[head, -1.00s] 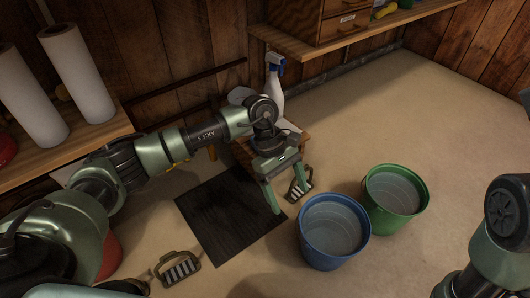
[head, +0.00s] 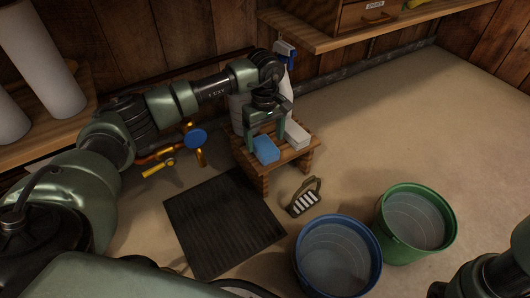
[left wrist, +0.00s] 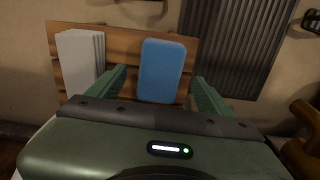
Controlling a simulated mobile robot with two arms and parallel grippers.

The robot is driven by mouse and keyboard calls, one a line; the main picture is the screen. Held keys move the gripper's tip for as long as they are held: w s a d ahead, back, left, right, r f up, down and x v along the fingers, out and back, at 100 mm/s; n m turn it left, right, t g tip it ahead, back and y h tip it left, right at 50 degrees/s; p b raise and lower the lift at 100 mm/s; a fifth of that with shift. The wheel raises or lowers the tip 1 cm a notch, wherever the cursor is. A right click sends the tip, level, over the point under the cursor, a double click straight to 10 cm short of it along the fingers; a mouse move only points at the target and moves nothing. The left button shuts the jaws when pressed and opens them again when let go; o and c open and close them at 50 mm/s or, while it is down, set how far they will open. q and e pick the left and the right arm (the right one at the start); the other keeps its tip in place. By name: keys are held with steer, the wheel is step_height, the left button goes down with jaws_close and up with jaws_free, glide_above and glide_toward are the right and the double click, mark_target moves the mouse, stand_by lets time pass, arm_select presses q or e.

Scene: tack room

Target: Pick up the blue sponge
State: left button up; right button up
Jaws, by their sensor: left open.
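The blue sponge (head: 265,150) lies on a small slatted wooden stool (head: 249,163) by the back wall. In the left wrist view the sponge (left wrist: 160,70) is a rounded upright rectangle beside a white stack of blocks or cloths. My left gripper (head: 266,137) is open above the stool. In the left wrist view its fingers (left wrist: 160,86) stand to either side of the sponge's near end, with gaps. I cannot tell their exact height over it. The right gripper is out of view; only part of my right arm shows at lower right.
The white stack (head: 297,135) sits right of the sponge. A brush (head: 304,197), black mat (head: 222,222), blue bucket (head: 338,255) and green bucket (head: 415,218) are on the floor. A pipe with valves (head: 195,138) is left.

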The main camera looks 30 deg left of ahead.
mark_target(265, 146)
arm_select(q)
step_height(265, 146, down, 4)
steer(key=b, duration=0.2)
steer(key=shift+d+b, duration=0.1)
steer(key=shift+b, duration=0.2)
steer(key=shift+r, duration=0.15)
steer(key=c, duration=1)
steer(key=shift+c, duration=0.2)
